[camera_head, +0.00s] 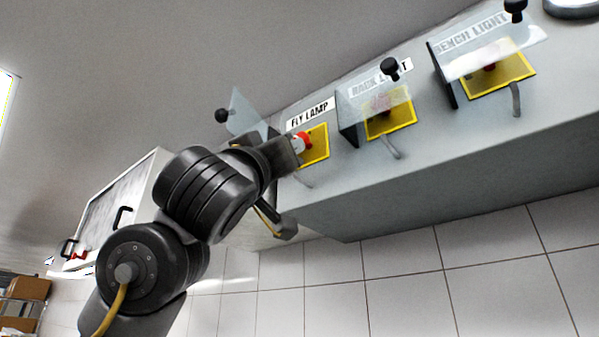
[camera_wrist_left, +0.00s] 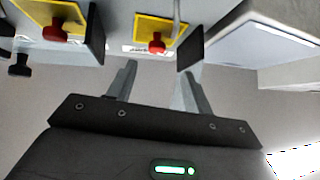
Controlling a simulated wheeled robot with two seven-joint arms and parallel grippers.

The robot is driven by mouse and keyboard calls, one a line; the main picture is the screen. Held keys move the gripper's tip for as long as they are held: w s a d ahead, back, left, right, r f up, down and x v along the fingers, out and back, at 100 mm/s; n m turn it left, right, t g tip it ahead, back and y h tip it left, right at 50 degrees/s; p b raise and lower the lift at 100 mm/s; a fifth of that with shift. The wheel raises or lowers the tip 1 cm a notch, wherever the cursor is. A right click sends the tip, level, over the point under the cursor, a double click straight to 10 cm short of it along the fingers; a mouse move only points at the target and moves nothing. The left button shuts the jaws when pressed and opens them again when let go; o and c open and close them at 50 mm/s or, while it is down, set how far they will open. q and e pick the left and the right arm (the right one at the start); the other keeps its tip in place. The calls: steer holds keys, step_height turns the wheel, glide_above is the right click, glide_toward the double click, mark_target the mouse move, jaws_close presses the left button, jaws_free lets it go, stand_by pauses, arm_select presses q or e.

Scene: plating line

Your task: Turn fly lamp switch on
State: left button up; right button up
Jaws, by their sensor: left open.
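The fly lamp switch has a red knob (camera_head: 305,138) on a yellow plate (camera_head: 319,151), beside the "FLY LAMP" label (camera_head: 310,113). Its clear cover (camera_head: 244,106) with a black ball knob stands swung up and open. My left gripper (camera_head: 293,146) is right at the switch and hides part of it. In the left wrist view my left gripper (camera_wrist_left: 158,68) is open and empty, its fingers spread. There the red knob (camera_wrist_left: 157,43) lies just beyond the fingertips, in line with the gap between them. I cannot tell whether they touch. My right gripper is not in view.
A second switch under a lowered clear cover (camera_head: 372,100) stands to the right. Farther right is the bench light switch with its cover (camera_head: 490,55) down. All sit on a grey console (camera_head: 450,145). A white box with black handles (camera_head: 124,217) stands at left.

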mark_target(299, 137)
arm_select(q)
steer(key=p+x, duration=0.2)
steer(key=x, duration=0.1)
steer(key=p+x, duration=0.5)
steer(key=shift+s+d+r, duration=0.1)
steer(key=shift+r, duration=0.5)
steer(key=shift+w+d+r+p, duration=0.2)
steer(key=shift+w+r+p, duration=0.2)
steer(key=shift+r+p, duration=0.05)
steer(key=shift+w+d, duration=0.1)
steer(key=shift+w, duration=0.15)
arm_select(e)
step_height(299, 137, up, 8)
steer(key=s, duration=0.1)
